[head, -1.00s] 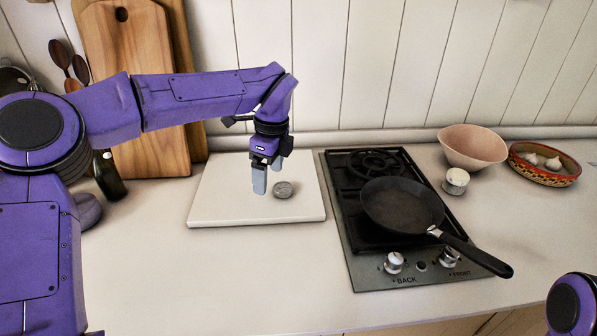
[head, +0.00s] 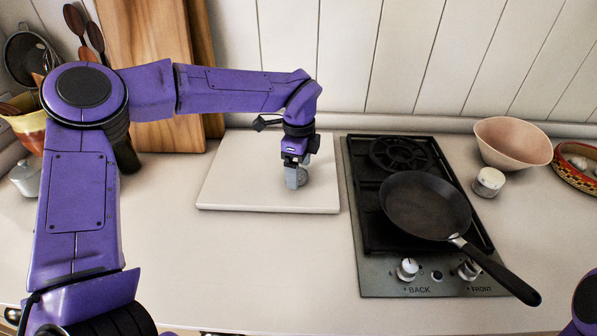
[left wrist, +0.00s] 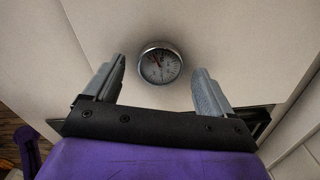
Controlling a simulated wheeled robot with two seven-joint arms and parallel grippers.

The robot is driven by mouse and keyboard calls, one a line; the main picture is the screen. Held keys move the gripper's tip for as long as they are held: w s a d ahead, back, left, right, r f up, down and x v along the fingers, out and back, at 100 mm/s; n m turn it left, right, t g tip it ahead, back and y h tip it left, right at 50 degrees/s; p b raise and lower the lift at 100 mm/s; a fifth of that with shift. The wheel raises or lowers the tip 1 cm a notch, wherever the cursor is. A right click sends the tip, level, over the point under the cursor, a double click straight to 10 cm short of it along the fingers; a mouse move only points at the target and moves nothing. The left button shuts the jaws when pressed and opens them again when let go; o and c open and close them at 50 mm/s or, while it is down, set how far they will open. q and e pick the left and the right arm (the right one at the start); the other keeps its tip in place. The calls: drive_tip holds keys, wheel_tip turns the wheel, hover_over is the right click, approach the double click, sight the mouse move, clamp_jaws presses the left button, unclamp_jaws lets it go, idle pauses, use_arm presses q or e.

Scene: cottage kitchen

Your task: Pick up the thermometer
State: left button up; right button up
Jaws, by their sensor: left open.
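The thermometer (head: 303,176) is a small round dial with a metal rim on the white board (head: 235,192). In the head view my left gripper (head: 293,184) hangs over the board, pointing down, and hides part of the thermometer. In the left wrist view the thermometer (left wrist: 160,65) lies face up, its dial and needle showing. It is centred across the gap between the open grey fingers, around their tip ends, with clear space on both sides. The fingers hold nothing. My right gripper is out of view; only a purple part of that arm shows at the lower right.
A black gas hob (head: 375,240) stands right of the board, with a frying pan (head: 425,205) on it. A pink bowl (head: 512,143) and a small white-topped pot (head: 489,182) are beyond it. Wooden boards (head: 150,50) lean at the back. The front counter is clear.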

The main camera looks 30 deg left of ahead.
use_arm(q)
drive_tip(key=shift+f, duration=0.45)
drive_tip(key=c, duration=1.2)
drive_tip(key=shift+o, duration=0.2)
